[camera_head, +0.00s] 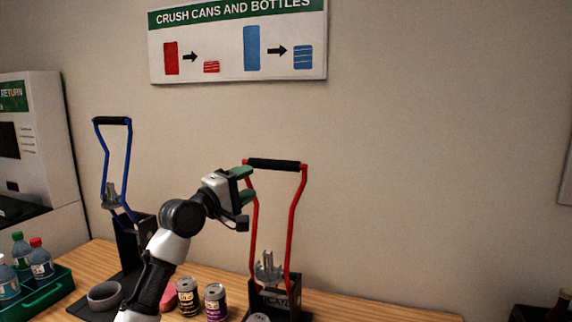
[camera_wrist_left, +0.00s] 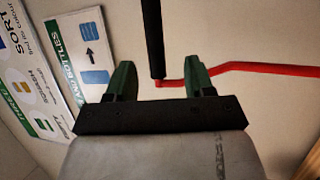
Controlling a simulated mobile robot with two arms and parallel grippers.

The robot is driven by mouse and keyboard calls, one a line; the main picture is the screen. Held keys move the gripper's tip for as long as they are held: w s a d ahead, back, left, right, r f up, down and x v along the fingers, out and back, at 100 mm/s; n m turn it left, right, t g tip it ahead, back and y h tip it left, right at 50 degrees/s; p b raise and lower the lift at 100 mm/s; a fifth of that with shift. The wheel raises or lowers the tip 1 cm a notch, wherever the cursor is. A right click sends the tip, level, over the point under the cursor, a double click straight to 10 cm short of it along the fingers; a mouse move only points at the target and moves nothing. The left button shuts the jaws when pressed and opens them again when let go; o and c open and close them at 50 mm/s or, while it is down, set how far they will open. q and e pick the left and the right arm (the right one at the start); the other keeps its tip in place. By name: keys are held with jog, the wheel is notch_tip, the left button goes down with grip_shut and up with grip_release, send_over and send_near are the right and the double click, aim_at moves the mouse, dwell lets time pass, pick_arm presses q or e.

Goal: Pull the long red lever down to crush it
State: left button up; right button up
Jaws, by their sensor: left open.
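The long red lever (camera_head: 294,220) stands upright on its crusher, with a black grip bar (camera_head: 274,164) across its top. My left gripper (camera_head: 245,184) is at the left end of that bar, with its green fingers apart. In the left wrist view, the end of the black grip bar (camera_wrist_left: 152,40) and the bend of the red lever (camera_wrist_left: 240,67) show between and beyond the open fingers (camera_wrist_left: 160,80). I cannot tell whether they touch. The crusher's grey press (camera_head: 268,270) is raised above its dark base; a round pale top (camera_head: 258,318) shows low at its front.
A crusher with a blue lever (camera_head: 127,165) stands to the left. Two cans (camera_head: 188,297) (camera_head: 215,303) stand on the wooden table (camera_head: 350,307) between the crushers. A green crate (camera_head: 45,298) with bottles is far left. The table right of the red lever is clear.

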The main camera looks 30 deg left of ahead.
aim_at(270, 166)
pick_arm(q)
jog(key=w, duration=0.1)
jog(key=w+r+p, duration=0.1)
jog(key=w+r, duration=0.1)
jog(key=shift+w+d+p, duration=0.25)
jog(key=shift+w+p, duration=0.1)
jog(key=shift+p, duration=0.05)
jog(key=x, duration=0.2)
jog(key=p+x, duration=0.1)
jog(key=x, duration=0.1)
jog(key=shift+w+d+f, duration=0.1)
jog(key=shift+w+f, duration=0.1)
jog(key=shift+w, duration=0.05)
jog(key=shift+w+d, duration=0.1)
jog(key=shift+w, duration=0.55)
pick_arm(e)
jog(key=shift+s+r, duration=0.35)
jog(key=shift+r, duration=0.45)
jog(key=shift+s+r, duration=0.35)
jog(key=shift+r, duration=0.45)
pick_arm(q)
jog(key=shift+c, duration=0.3)
grip_shut()
pick_arm(e)
jog(key=shift+s, duration=0.25)
